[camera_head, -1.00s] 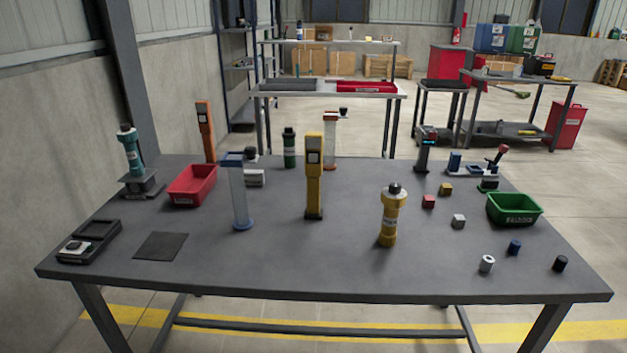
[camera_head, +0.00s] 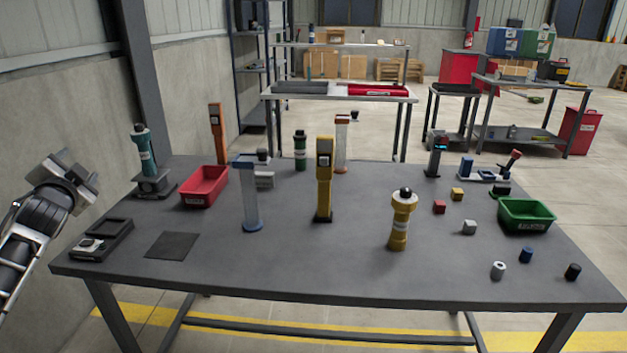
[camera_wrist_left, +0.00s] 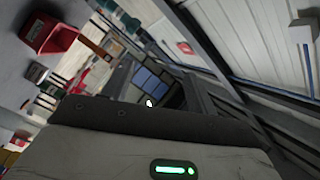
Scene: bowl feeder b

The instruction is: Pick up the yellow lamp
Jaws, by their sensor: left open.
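A yellow lamp (camera_head: 400,222), a stout cylinder with a pale band and a black top, stands upright on the grey table, right of the middle. A taller, flat-sided yellow device (camera_head: 324,180) with a dark base stands to its left. My left gripper (camera_head: 74,174) is open and empty, beyond the table's left edge and far from the lamp. In the left wrist view the gripper's housing fills the bottom; I cannot make out the lamp there. My right gripper is not in view.
The table (camera_head: 310,265) has free room along its front middle. A blue-and-white post (camera_head: 250,195), a red bin (camera_head: 204,187) and a green bin (camera_head: 526,215) stand on it. Small blocks and cylinders lie right of the lamp. A wall pillar (camera_head: 150,80) rises at the left.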

